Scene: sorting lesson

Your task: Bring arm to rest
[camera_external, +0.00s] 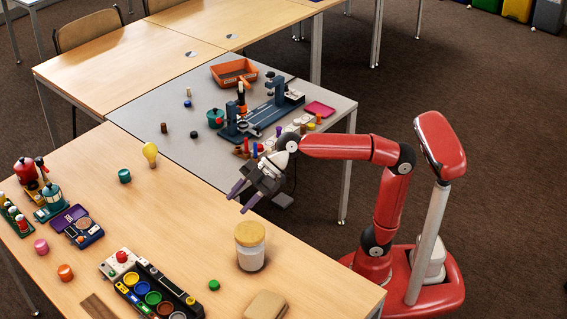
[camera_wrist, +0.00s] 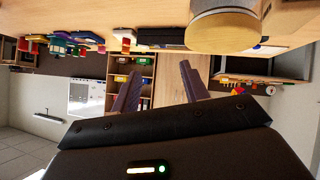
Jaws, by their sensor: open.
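My red arm reaches left from its base at the right in the external view. My gripper (camera_external: 240,197) is open and empty, with its two purple-grey fingers apart above the near edge of the wooden table (camera_external: 190,215). In the wrist view my gripper (camera_wrist: 158,85) also shows its fingers spread with nothing between them. A jar with a wooden lid (camera_external: 250,245) stands on the table below the gripper, apart from it. The jar also shows at the top of the wrist view (camera_wrist: 225,30).
A yellow light bulb (camera_external: 150,153) and a tray of coloured pots (camera_external: 150,287) are on the wooden table. A grey table (camera_external: 165,110) behind holds an orange bin (camera_external: 234,72), a blue apparatus (camera_external: 262,115) and a pink tray (camera_external: 320,109). The wooden table's middle is mostly clear.

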